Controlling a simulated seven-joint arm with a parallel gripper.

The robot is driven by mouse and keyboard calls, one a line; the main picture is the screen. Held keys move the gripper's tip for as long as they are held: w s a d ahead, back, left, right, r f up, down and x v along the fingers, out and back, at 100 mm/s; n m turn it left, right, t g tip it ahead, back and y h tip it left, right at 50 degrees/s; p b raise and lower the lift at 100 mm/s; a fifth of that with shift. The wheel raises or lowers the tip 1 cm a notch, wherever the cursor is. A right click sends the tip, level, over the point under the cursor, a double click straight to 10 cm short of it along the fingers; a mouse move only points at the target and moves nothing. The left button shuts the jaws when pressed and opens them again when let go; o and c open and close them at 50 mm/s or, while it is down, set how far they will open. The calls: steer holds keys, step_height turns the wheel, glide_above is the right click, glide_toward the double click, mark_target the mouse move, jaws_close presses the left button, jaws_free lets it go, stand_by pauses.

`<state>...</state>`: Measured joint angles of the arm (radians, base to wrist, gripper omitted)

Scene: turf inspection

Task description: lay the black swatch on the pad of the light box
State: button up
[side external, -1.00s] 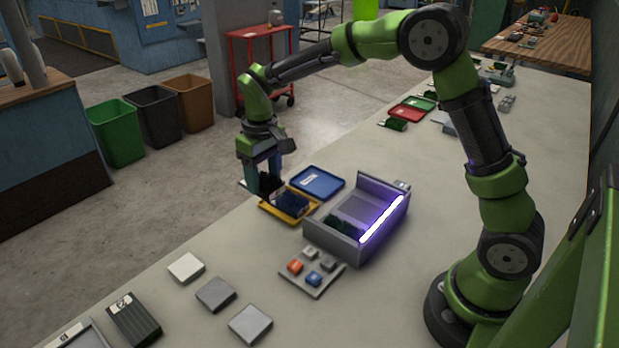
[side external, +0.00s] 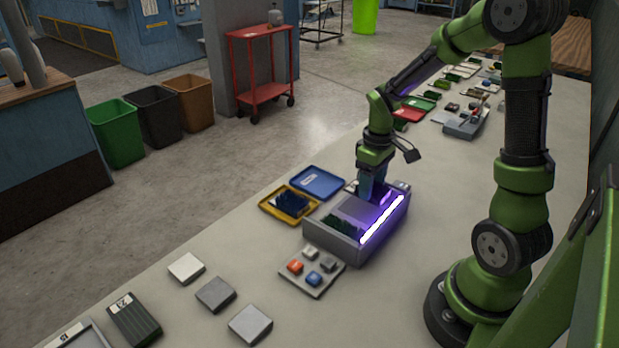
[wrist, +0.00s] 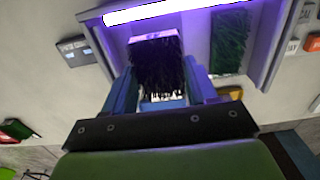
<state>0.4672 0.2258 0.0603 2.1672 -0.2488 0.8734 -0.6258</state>
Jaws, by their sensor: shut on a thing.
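My gripper (side external: 372,194) is over the far end of the light box (side external: 330,240), fingers pointing down. In the wrist view it is shut on the black swatch (wrist: 157,66), a dark tufted piece between the two blue fingers. The swatch's far edge is lit purple-white. In the side view the swatch is hidden or too small to make out. The light box's lamp bar (side external: 383,221) glows white-violet. A dark green swatch (side external: 343,225) lies in the box's near end and shows beside the black one in the wrist view (wrist: 229,42). I cannot tell whether the black swatch touches the pad.
A yellow tray (side external: 264,206) with a dark blue tuft and a blue tray (side external: 318,182) lie left of the box. A button panel (side external: 313,273) is in front. Grey and white tiles (side external: 215,294) lie at the near left. Red and green trays are farther back.

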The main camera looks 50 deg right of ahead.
mark_target(368, 213)
steer(key=shift+f, duration=2.8)
steer(key=shift+f, duration=0.15)
steer(key=o, duration=1)
step_height(368, 213, up, 12)
steer(key=shift+r, duration=0.1)
steer(key=s+a+r+m+t+y, duration=0.1)
steer(key=s+a+r+m+t, duration=0.1)
steer(key=a+r, duration=0.3)
steer(key=s+a+r+m+t+y, duration=0.1)
steer(key=s+a+r+t, duration=0.3)
steer(key=a, duration=0.7)
steer(key=shift+s+a+r+m+t, duration=0.2)
steer(key=shift+r+m+t, duration=0.35)
steer(key=shift+r, duration=0.35)
